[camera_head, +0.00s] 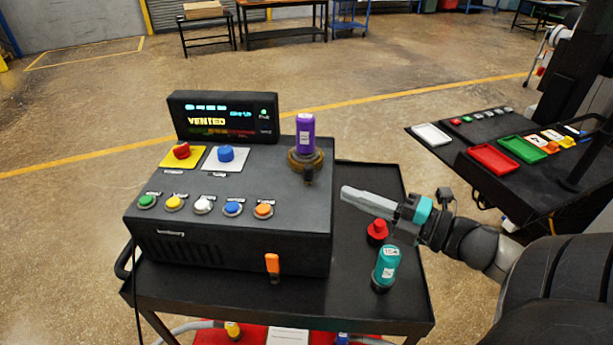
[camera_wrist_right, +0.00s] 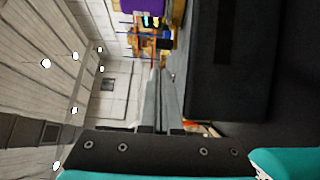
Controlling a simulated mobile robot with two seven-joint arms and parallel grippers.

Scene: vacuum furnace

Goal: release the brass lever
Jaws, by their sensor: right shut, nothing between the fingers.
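A purple canister (camera_head: 305,132) stands upright in a round brass fitting (camera_head: 292,160) on the right rear of the black control box (camera_head: 235,250). A small dark brown piece, possibly the brass lever (camera_head: 308,177), projects at the fitting's front; its exact shape is too small to tell. My right gripper (camera_head: 345,193) is shut and empty, with its long grey fingers pointing left toward the fitting and a gap between. In the right wrist view the shut fingers (camera_wrist_right: 155,95) point up the picture, with the purple canister (camera_wrist_right: 139,5) beyond them. My left gripper is out of view.
A display (camera_head: 225,117) reading "VENTED" stands at the box's rear. Several coloured buttons line the box top, and an orange switch (camera_head: 272,265) is on its front. A red knobbed piece (camera_head: 377,232) and a teal canister (camera_head: 386,268) stand on the cart (camera_head: 400,310) below my right gripper.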

